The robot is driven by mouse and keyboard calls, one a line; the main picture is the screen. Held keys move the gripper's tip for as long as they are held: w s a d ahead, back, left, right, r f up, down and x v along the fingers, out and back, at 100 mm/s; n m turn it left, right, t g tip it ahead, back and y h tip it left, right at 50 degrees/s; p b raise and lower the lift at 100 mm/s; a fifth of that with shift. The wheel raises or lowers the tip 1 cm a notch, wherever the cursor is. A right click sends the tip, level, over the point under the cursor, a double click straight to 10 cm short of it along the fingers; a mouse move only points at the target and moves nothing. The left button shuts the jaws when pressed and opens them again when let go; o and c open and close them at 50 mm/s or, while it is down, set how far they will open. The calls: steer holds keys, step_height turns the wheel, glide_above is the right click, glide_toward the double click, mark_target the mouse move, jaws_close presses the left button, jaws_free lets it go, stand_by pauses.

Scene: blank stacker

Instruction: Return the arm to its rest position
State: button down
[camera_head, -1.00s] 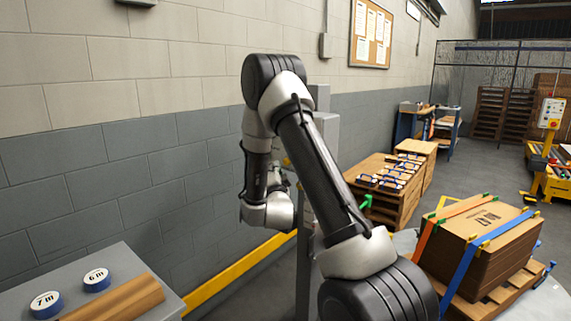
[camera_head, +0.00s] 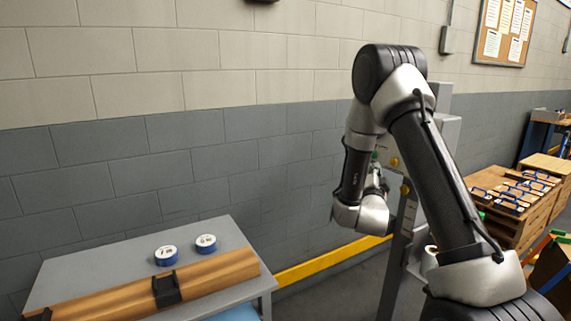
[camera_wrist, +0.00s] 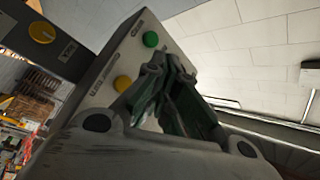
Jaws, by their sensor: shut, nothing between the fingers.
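My arm is folded, with its elbow high at the right of the head view and its forearm hanging down. My gripper (camera_wrist: 168,72) shows in the wrist view with its dark green fingers together and nothing between them. In the head view the gripper is mostly hidden behind my own arm links. Beyond the fingers, the wrist view shows a grey control box (camera_wrist: 100,88) with a green button (camera_wrist: 150,39) and yellow buttons. I cannot tell whether the fingers touch the box.
A yellow rail (camera_head: 325,264) runs along the block wall. A wooden crate (camera_head: 535,226) with several blue-edged items stands at right.

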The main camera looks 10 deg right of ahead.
steer(key=s+a+f+n+g+y, duration=0.1)
steer(key=a+f+n+g+y, duration=0.2)
steer(key=f, duration=0.5)
steer(key=s+a+f+n+g+y, duration=0.1)
steer(key=f+n+g+y, duration=0.2)
steer(key=f, duration=0.5)
steer(key=s+a+f+n+g+y, duration=0.1)
steer(key=s+a+n+g+y, duration=0.15)
steer(key=s+g, duration=0.3)
steer(key=s+r+n+g, duration=0.1)
steer(key=s+r+n, duration=0.3)
steer(key=s+r, duration=0.9)
steer(key=s+a+r+n+g, duration=0.1)
steer(key=s+r+n, duration=0.3)
steer(key=s+r, duration=0.9)
steer(key=s, duration=0.6)
steer(key=shift+s+a+g, duration=0.15)
steer(key=shift+s+g, duration=0.15)
steer(key=shift+g, duration=0.05)
steer(key=shift+y, duration=0.25)
